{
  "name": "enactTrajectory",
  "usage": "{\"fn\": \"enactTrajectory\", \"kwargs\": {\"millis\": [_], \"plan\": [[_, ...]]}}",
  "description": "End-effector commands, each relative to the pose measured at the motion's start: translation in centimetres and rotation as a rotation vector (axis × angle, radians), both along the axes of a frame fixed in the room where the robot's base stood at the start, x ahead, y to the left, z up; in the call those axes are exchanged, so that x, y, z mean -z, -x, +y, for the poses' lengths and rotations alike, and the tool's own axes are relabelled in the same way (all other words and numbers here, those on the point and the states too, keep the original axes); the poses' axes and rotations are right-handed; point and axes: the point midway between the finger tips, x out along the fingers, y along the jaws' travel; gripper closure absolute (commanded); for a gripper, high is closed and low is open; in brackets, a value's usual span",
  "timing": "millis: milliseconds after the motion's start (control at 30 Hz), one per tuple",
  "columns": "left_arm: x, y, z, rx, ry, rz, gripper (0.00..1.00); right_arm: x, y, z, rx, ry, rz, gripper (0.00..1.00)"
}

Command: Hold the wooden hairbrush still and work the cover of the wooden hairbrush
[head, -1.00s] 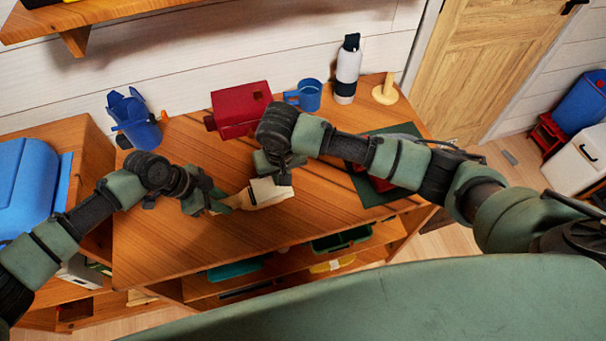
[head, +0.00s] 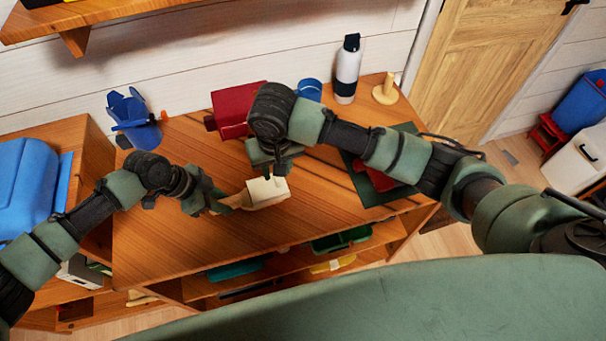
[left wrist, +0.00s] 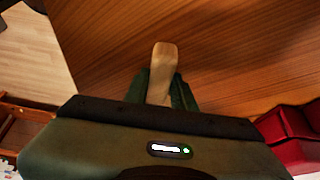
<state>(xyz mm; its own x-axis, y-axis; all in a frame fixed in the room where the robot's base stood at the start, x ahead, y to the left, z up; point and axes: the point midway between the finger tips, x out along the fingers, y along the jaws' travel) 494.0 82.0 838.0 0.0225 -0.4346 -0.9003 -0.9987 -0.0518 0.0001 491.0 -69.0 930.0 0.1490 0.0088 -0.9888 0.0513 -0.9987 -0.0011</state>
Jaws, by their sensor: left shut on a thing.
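The wooden hairbrush (head: 240,200) is above the table, its handle end in my left gripper (head: 212,202). In the left wrist view the tan wooden handle (left wrist: 163,62) sticks out between the two dark green fingers (left wrist: 160,92), which are shut on it. The pale cream cover (head: 266,188) is at the right end of the brush, tilted, with the wood of the brush showing below it. My right gripper (head: 275,168) points down at the cover's upper edge; its fingertips are too small and dark to tell whether they grip it.
On the wooden table (head: 180,240) stand a red box (head: 232,108), a blue mug (head: 309,90), a white bottle (head: 347,70) and a wooden peg stand (head: 385,92). A dark green mat (head: 405,185) with a red thing lies under my right forearm. The front left table area is clear.

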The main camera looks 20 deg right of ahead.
Motion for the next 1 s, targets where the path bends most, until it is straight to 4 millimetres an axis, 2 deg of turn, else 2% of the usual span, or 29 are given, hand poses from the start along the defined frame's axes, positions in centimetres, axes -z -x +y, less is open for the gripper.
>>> {"fn": "enactTrajectory", "kwargs": {"millis": [100,300,333,400,767,867,1000], "plan": [[0.0,0.0,0.0,0.000,0.000,0.000,1.00,-0.7,0.1,-0.1,0.001,0.000,-0.001,0.65],[0.0,0.0,0.0,0.000,-0.001,0.000,1.00,-0.7,0.1,-0.1,0.001,0.001,0.000,0.65],[0.0,0.0,0.0,0.000,-0.001,0.000,0.70,-0.7,0.1,-0.1,0.001,0.001,0.000,0.65],[0.0,0.0,0.0,0.000,-0.001,0.000,0.50,-0.7,0.1,-0.1,0.001,0.001,0.000,0.65],[-0.2,0.0,0.1,0.000,0.000,-0.001,0.50,-0.7,0.1,-0.1,0.000,0.001,0.000,0.65],[-0.9,-0.1,0.6,0.000,-0.001,-0.001,0.50,-0.7,0.1,0.0,0.000,0.001,0.000,0.65],[-3.2,0.0,1.7,0.000,-0.001,-0.003,0.50,-0.7,0.1,0.0,0.000,0.001,0.000,0.65]]}}
